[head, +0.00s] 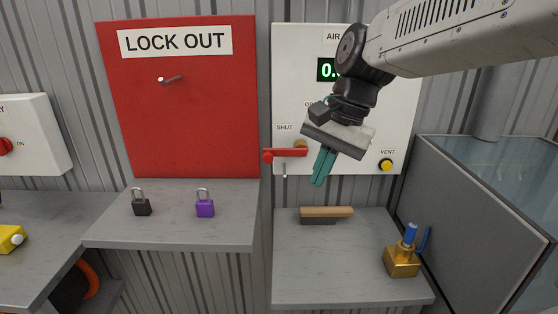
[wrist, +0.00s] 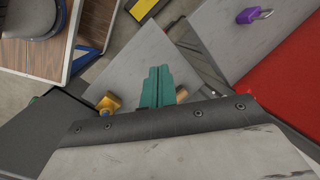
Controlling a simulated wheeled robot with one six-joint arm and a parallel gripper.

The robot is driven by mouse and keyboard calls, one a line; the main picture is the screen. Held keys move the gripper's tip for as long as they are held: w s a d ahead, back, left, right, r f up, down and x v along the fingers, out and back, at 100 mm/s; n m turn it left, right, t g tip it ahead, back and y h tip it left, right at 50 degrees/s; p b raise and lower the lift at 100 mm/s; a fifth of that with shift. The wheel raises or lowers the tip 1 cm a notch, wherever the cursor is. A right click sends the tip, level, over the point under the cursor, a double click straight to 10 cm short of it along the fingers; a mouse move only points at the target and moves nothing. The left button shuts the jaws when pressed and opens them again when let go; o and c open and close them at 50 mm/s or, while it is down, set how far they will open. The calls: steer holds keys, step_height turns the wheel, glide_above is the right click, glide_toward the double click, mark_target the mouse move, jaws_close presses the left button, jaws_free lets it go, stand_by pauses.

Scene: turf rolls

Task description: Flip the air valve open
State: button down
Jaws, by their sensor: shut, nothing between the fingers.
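The air valve's red lever (head: 284,153) lies level on the white air panel (head: 395,120), its end pointing left below the SHUT label. A brass part (head: 300,144) shows at its right end. The label above is partly hidden by my gripper. My gripper (head: 320,180) has its teal fingers together with nothing between them. The fingers point down, just right of the lever in the head view; the gap in depth is unclear.
Below are a grey shelf (head: 350,285) with a wooden brush (head: 326,213) and a brass block with blue parts (head: 402,260). At left, black (head: 141,207) and purple (head: 205,208) padlocks stand under the red LOCK OUT board (head: 185,120). A yellow VENT button (head: 386,165) is right.

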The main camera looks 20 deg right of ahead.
steer(key=w+d+m+y, duration=0.2)
steer(key=w+m, duration=0.3)
steer(key=w, duration=0.3)
steer(key=m+t+y, duration=0.1)
steer(key=m+t, duration=0.1)
steer(key=m, duration=0.5)
glide_toward(285, 155)
steer(key=s+a, duration=0.2)
steer(key=shift+w, duration=0.1)
steer(key=x, duration=1)
steer(key=shift+a, duration=0.25)
